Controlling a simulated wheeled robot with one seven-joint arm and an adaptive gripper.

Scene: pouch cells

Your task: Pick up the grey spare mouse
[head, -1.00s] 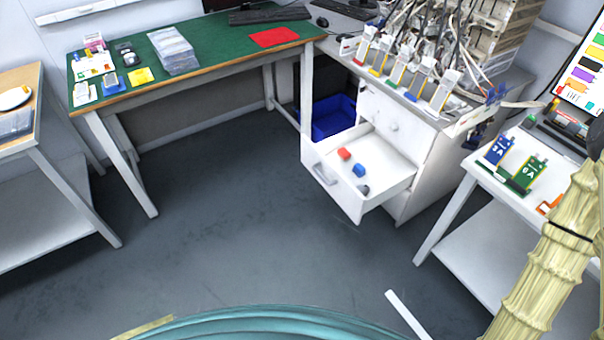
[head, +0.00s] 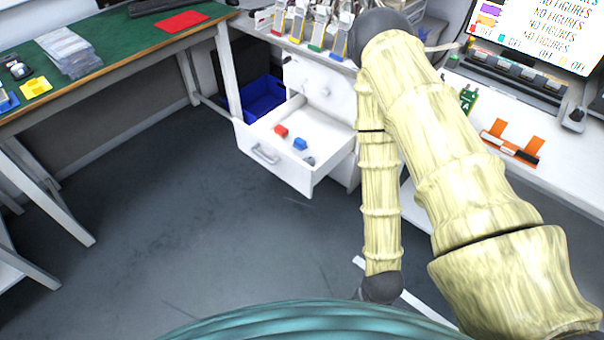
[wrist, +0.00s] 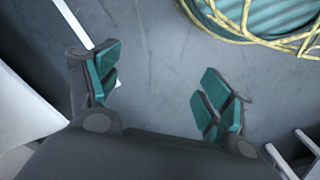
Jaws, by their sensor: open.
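A small dark grey thing (head: 309,161) lies in the open drawer (head: 262,154) in the head view, near its front right corner; it may be the grey spare mouse, but it is too small to be sure. A red block (head: 281,131) and a blue block (head: 300,144) lie behind it. My gripper (wrist: 160,88) shows in the wrist view with its teal-padded fingers wide apart and nothing between them. It hangs over bare floor, apart from the drawer. In the head view my arm points down, with its end low in the picture and the fingers not visible.
The drawer unit (head: 345,85) stands beside the green-topped desk (head: 120,42). A blue bin (head: 262,97) is on the floor behind the drawer. A right-hand bench (head: 575,175) carries an orange holder (head: 510,146) and a black mouse (head: 573,116). The floor (head: 210,220) before the drawer is clear.

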